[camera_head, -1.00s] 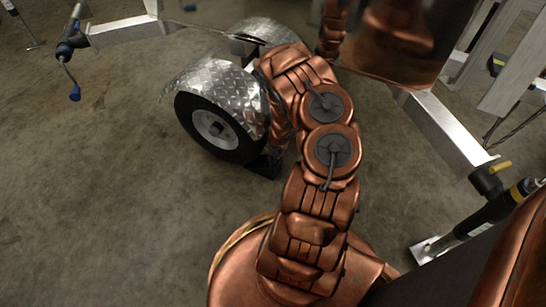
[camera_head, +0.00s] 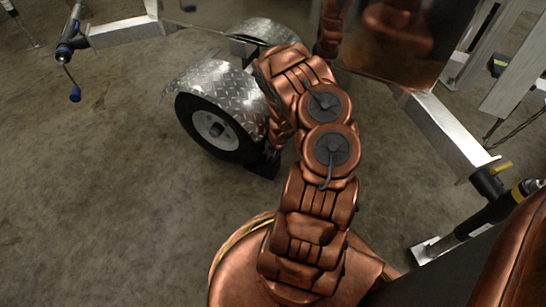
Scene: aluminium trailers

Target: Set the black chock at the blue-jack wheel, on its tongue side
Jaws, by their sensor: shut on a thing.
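The wheel (camera_head: 212,127) is a black tyre with a pale grey rim under a diamond-plate fender (camera_head: 225,88). The blue jack (camera_head: 68,52), with a blue-ended crank, stands at the upper left on an aluminium bar. The black chock (camera_head: 262,166) shows as a dark shape low at the right side of the tyre, close to the floor. I cannot tell if it touches tyre or floor. My gripper (camera_head: 273,151) is at the chock, shut on it. My copper arm hides most of my gripper and part of the chock.
A second fender (camera_head: 268,32) shows behind. At the right, an aluminium bar (camera_head: 445,130) leads to a black jack (camera_head: 497,212) with a yellow handle and a foot plate on the floor. The concrete floor (camera_head: 100,190) at left is clear.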

